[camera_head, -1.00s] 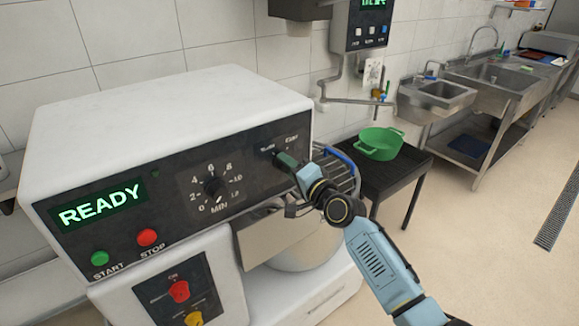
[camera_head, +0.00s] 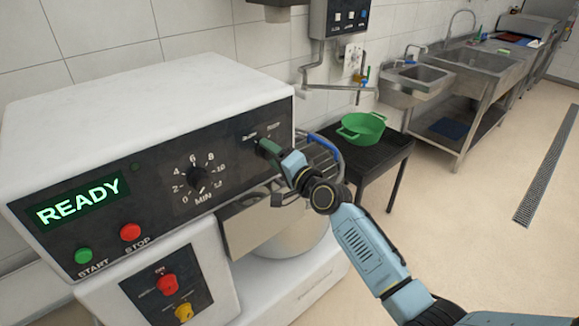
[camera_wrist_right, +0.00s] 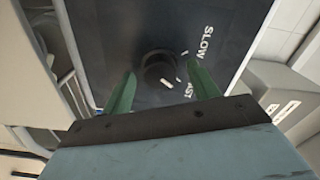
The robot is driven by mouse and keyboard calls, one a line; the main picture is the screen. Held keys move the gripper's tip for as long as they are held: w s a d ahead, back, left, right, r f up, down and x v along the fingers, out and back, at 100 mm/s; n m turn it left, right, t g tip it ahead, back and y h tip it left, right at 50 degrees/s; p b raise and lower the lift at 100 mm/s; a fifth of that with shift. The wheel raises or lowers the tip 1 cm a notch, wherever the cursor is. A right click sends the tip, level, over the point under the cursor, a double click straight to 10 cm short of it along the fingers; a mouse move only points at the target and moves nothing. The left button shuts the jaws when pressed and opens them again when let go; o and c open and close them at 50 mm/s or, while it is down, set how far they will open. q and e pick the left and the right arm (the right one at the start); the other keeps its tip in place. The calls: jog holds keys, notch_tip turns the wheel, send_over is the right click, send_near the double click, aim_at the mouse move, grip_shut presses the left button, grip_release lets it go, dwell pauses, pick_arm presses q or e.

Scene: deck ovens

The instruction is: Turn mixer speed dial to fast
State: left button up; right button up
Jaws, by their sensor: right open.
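The mixer's dark control panel (camera_head: 222,160) carries the speed dial at its right end, mostly hidden behind my gripper in the head view. In the right wrist view the dark round dial (camera_wrist_right: 158,68) lies ahead, between the fingers as seen from there. The SLOW label (camera_wrist_right: 206,44) is up and right of it. The FAST label (camera_wrist_right: 190,90) is partly hidden by the right finger. My right gripper (camera_head: 267,148) is open, with green fingers pointing at the panel. I cannot tell whether they touch the dial. My left gripper is not in view.
The minute timer knob (camera_head: 196,179), green START button (camera_head: 84,256) and red STOP button (camera_head: 130,232) share the panel. The bowl guard (camera_head: 322,160) is behind my right wrist. A green pot (camera_head: 362,129) stands on a dark table (camera_head: 390,150). The floor at right is clear.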

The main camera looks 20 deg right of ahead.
jog(key=v, duration=1.2)
jog(key=shift+s, duration=0.35)
jog(key=shift+d, duration=0.15)
jog(key=s+d+f+n+g+h+b, duration=0.1)
jog(key=s+f+n+g+h, duration=0.2)
jog(key=f, duration=1.1)
jog(key=s+d+f+g+b, duration=0.15)
jog(key=s+f, duration=0.45)
jog(key=f, duration=0.7)
jog(key=s+f+n+g+h+b, duration=0.15)
jog(key=s+f+g, duration=0.25)
jog(key=f, duration=1)
jog(key=s+f+n+g+b, duration=0.1)
jog(key=s+f+n+g, duration=0.1)
jog(key=s+f, duration=0.5)
jog(key=s+f+n+g+h+b, duration=0.1)
jog(key=s+f+n+g, duration=0.2)
jog(key=s, duration=1.3)
jog(key=s+f+n+g+b, duration=0.1)
jog(key=s+f+n+g, duration=0.1)
jog(key=s+f, duration=0.8)
jog(key=shift+s+a+f+n+h, duration=0.15)
jog(key=shift+s+f+n+h, duration=0.2)
jog(key=shift+s+n, duration=0.3)
jog(key=shift+g, duration=0.25)
jog(key=shift+c, duration=0.3)
